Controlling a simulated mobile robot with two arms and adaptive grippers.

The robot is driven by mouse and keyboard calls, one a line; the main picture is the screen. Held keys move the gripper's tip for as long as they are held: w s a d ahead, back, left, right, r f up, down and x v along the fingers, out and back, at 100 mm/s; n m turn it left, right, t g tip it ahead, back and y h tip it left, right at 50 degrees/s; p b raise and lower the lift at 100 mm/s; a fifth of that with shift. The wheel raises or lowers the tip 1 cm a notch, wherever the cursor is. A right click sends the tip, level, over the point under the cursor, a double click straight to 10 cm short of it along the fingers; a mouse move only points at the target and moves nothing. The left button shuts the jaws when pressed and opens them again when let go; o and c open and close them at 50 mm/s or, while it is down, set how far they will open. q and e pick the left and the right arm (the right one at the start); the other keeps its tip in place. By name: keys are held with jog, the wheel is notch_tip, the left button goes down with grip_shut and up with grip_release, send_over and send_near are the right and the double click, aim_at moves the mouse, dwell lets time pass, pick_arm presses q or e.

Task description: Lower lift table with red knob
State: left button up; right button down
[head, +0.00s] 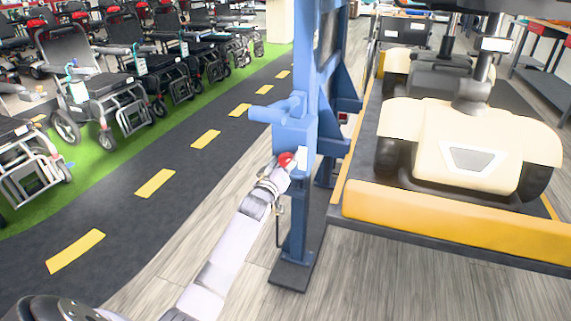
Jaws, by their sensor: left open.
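The red knob (286,159) sits on the front of a blue control housing (290,130) on the blue lift post (297,220). My left arm reaches up from the bottom of the head view, and my left gripper (281,168) is at the knob, overlapping its lower edge. Whether the fingers touch the knob cannot be told. The lift table (440,232), with a yellow front edge, lies right of the post and carries a cream mobility scooter (470,140). My right gripper is not in view.
Rows of wheelchairs (110,90) stand on green flooring at the left. A dark path with yellow dashes (155,183) runs between them and the lift. Bare wood floor lies in front of the lift. A workbench (545,60) stands at the far right.

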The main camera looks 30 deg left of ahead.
pick_arm(q)
jog(key=c, duration=1.2)
jog(key=shift+o, duration=0.2)
